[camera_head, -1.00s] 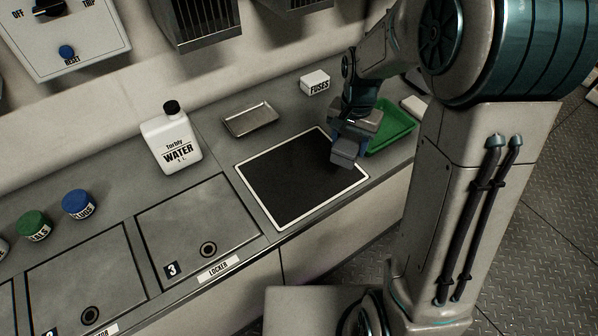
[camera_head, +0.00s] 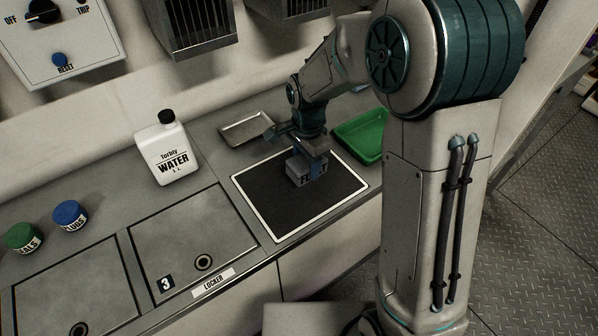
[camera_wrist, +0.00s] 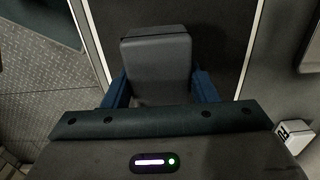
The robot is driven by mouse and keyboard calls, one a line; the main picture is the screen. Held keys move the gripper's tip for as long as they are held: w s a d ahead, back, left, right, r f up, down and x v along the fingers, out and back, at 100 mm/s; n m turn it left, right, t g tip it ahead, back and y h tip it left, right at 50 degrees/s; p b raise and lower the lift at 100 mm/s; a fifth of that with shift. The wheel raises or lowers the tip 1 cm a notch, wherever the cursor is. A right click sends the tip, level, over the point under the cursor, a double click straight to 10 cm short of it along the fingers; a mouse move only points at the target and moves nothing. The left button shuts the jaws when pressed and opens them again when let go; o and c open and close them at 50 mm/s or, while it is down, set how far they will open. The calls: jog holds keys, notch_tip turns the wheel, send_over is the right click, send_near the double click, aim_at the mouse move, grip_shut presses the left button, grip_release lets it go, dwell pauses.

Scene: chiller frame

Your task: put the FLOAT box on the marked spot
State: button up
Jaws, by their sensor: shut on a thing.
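The FLOAT box (camera_head: 297,173) is a small grey block with dark lettering, partly covered by a finger. My gripper (camera_head: 308,168) is shut on it, pointing down. In the wrist view the box (camera_wrist: 157,65) sits between the two blue fingers of my gripper (camera_wrist: 160,90). The marked spot (camera_head: 285,208) is a black square with a white outline on the counter. The box is over the back middle part of this square. I cannot tell whether its underside touches the surface. In the wrist view the black square (camera_wrist: 215,20) shows around the box.
A green tray (camera_head: 362,137) lies right of the square and a metal tray (camera_head: 246,129) behind it. A white water jug (camera_head: 168,155) stands to the left. The white FUSES box shows in the wrist view (camera_wrist: 295,132). The square's front part is clear.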

jog(key=shift+w+a+f, duration=0.75)
jog(key=shift+w+a, duration=0.1)
jog(key=shift+a, duration=0.1)
jog(key=shift+f+b, duration=0.4)
jog(key=shift+f, duration=1.55)
jog(key=shift+f, duration=0.15)
jog(key=o, duration=1)
jog(key=shift+o, duration=0.2)
